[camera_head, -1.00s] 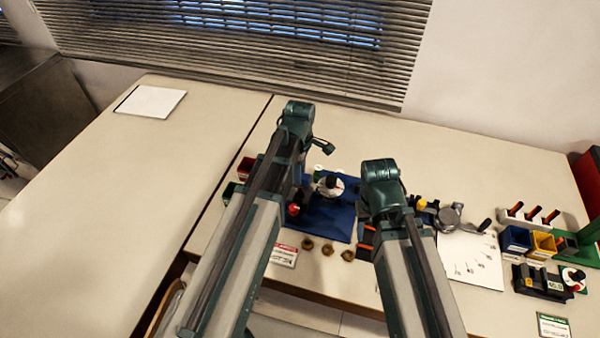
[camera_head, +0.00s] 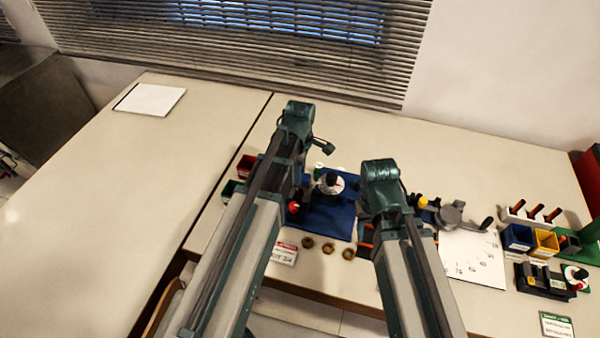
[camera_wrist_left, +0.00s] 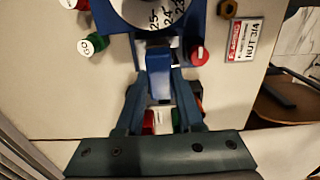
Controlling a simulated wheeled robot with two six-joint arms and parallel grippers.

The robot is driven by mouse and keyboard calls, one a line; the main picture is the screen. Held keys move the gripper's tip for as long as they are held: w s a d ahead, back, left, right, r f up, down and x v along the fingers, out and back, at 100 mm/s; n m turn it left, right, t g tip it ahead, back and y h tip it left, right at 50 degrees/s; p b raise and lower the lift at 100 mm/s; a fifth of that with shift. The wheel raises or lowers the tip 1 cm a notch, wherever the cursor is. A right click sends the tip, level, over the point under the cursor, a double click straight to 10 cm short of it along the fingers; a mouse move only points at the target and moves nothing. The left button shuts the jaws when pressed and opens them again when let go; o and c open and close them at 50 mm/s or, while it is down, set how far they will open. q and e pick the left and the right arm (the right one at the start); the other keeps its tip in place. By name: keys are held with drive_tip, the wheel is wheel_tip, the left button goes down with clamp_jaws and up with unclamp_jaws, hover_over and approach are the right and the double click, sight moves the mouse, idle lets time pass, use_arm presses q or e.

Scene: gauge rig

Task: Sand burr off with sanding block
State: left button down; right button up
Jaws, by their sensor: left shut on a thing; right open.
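In the left wrist view my left gripper (camera_wrist_left: 157,62) is shut on a blue block (camera_wrist_left: 159,78), held between its two fingers. I cannot tell for sure that it is the sanding block. The fingertips are close to a white numbered dial (camera_wrist_left: 160,12) over the blue mat. In the head view the dial (camera_head: 327,187) sits on the blue mat (camera_head: 325,222), and my left arm hides the left fingers. My right gripper (camera_head: 384,192) is over the bench right of the mat, its fingers mostly hidden behind its wrist. I cannot make out a burr.
Red (camera_wrist_left: 199,54) and green (camera_wrist_left: 92,44) cylinders stand near the left fingers. Brass nuts (camera_head: 328,248) and a red label (camera_head: 285,253) lie along the front. To the right are a white sheet (camera_head: 470,262), a blue bin (camera_head: 517,238) and a yellow bin (camera_head: 544,243). The left table is mostly clear.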

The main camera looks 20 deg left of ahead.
use_arm(q)
drive_tip(key=shift+d, duration=0.1)
drive_tip(key=shift+d, duration=0.75)
drive_tip(key=shift+a, duration=0.1)
drive_tip(key=shift+a, duration=1.55)
drive_tip(key=shift+d, duration=0.2)
drive_tip(key=shift+d, duration=1.5)
drive_tip(key=shift+a, duration=0.2)
